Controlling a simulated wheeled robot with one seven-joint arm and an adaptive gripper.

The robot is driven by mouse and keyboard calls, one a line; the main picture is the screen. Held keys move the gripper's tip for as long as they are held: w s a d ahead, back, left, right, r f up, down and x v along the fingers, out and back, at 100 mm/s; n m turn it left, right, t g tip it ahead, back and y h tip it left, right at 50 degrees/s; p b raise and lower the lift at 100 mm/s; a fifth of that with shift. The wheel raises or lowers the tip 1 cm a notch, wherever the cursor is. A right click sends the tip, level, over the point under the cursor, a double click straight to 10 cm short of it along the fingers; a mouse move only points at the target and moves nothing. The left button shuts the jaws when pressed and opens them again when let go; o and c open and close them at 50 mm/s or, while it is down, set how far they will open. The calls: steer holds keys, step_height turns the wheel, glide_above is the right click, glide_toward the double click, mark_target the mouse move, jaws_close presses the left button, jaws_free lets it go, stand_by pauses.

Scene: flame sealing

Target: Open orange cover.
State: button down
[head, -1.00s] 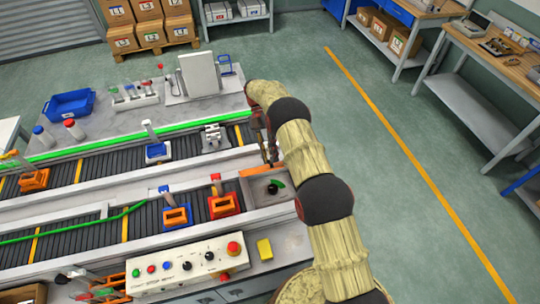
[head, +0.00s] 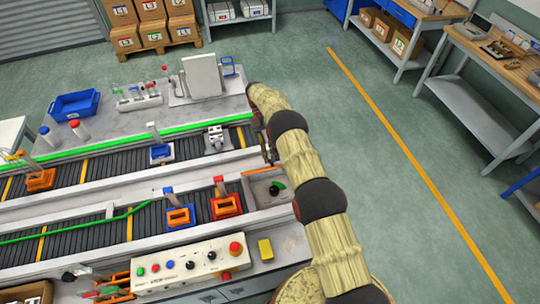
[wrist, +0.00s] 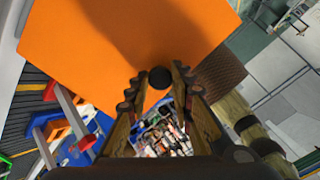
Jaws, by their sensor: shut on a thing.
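The orange cover (head: 255,172) shows in the head view as a thin orange strip, close to edge-on, at the back edge of a grey box (head: 265,198) at the conveyor's right end. A dark round knob with a green mark sits inside the open box. In the wrist view the cover (wrist: 75,50) is a large flat orange panel filling the upper left and middle. My gripper (wrist: 159,84) is shut on the cover's small black knob (wrist: 160,77), between the fingertips. In the head view my gripper (head: 268,155) is at the cover's top, partly hidden by my arm.
A control panel (head: 185,268) with buttons and a yellow block (head: 265,249) stand in front of the box. Red (head: 226,205) and blue (head: 178,216) fixtures sit on the conveyor to its left. The floor to the right is free.

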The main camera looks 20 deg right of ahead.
steer(key=c, duration=1.5)
jaws_free()
steer(key=shift+c, duration=0.2)
steer(key=shift+s+f+b, duration=0.1)
steer(key=shift+b, duration=0.3)
